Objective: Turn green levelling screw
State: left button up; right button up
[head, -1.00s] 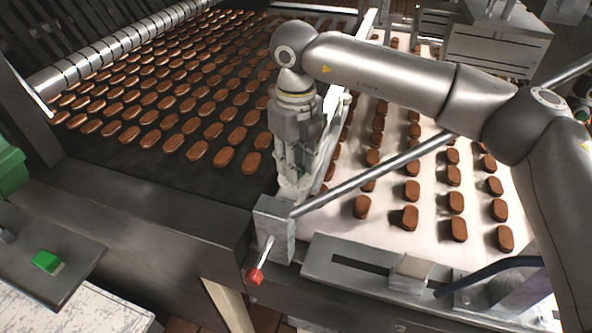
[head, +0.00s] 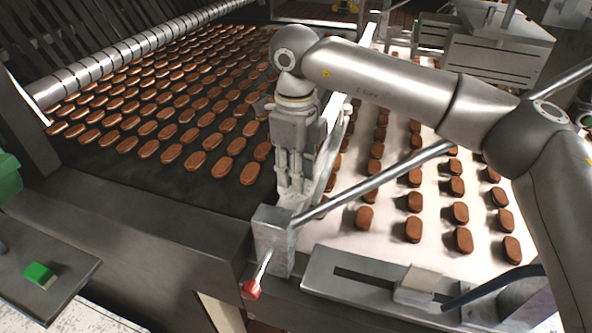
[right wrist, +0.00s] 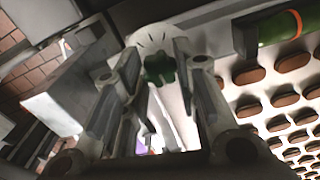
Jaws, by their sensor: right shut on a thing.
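The green levelling screw (right wrist: 158,69) has a lobed green head and sits by a pale round plate in the right wrist view. My right gripper (right wrist: 160,60) has its two fingers on either side of the screw head and is shut on it. In the head view my right gripper (head: 292,192) points down beside the edge between the dark belt and the white belt, behind a grey metal block. The screw is hidden there. My left gripper is not in view.
A grey block (head: 272,238) with a red-tipped lever (head: 251,289) stands just in front of the gripper. A slanted metal rod (head: 375,185) runs right from it. Biscuits lie on the dark belt (head: 215,195) and white belt (head: 335,225).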

jog(key=shift+f, duration=0.1)
jog(key=o, duration=1)
jog(key=shift+o, duration=0.2)
jog(key=shift+r, duration=0.3)
notch_tip(320, 180, up, 12)
jog(key=shift+f, duration=0.25)
